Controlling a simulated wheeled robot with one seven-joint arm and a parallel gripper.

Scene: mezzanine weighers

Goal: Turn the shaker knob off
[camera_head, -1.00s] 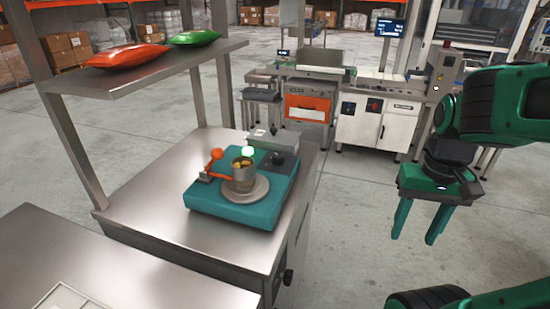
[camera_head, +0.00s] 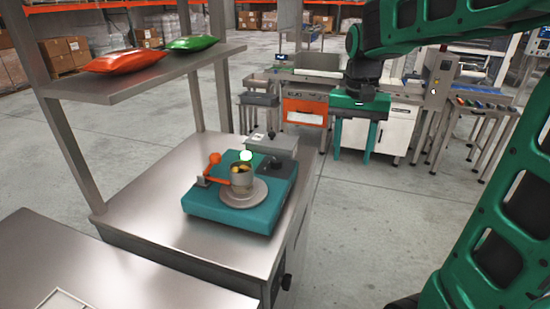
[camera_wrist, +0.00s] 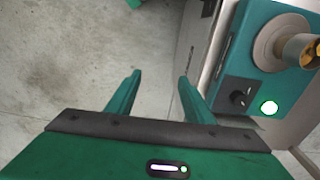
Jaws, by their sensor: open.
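The teal shaker (camera_head: 225,212) sits on the steel cabinet top with a metal cup (camera_head: 242,178) on its round plate. I cannot make out the knob clearly in the head view. My gripper (camera_head: 352,155) is open and empty, pointing down to the right of the cabinet. In the wrist view its fingers (camera_wrist: 160,80) are over bare floor, apart from the shaker.
A shelf (camera_head: 150,75) with a red bag (camera_head: 122,60) and a green bag (camera_head: 192,43) overhangs the left. A weigher bench (camera_head: 398,130) stands behind my gripper. Floor right of the cabinet is clear.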

